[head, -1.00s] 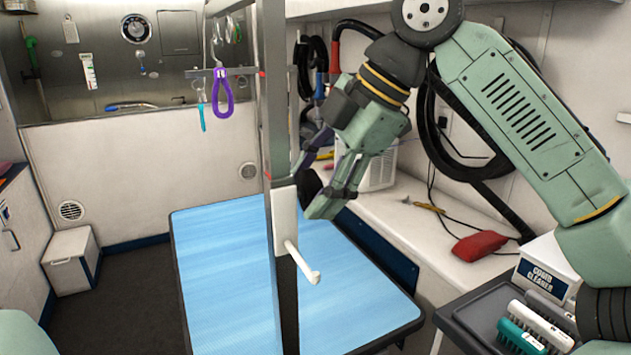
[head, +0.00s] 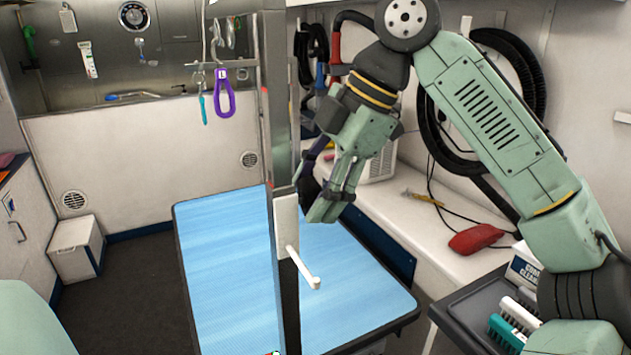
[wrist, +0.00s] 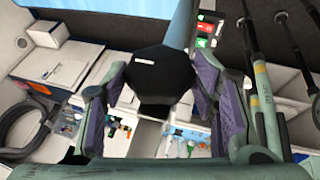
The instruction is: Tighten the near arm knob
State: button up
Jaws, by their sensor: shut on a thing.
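The near arm knob is black and faceted with a small white mark; in the wrist view the knob (wrist: 160,78) sits between the purple pads of my gripper (wrist: 165,90). In the head view my gripper (head: 318,190) is beside the upright post (head: 281,120), just right of its white bracket, pointing down and left. It is shut on the knob, which is mostly hidden there behind the fingers and post. The white crank handle (head: 303,268) sticks out below the bracket.
The blue grooming table (head: 225,265) lies under the post. Purple loops (head: 223,95) hang from the arm at left. A red pouch (head: 475,239) lies on the white bench at right. A dark tray (head: 465,310) with brushes stands at front right.

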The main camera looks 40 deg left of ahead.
jog(key=o, duration=1.2)
jog(key=shift+c, duration=0.2)
jog(key=v, duration=1.2)
jog(key=shift+d, duration=0.15)
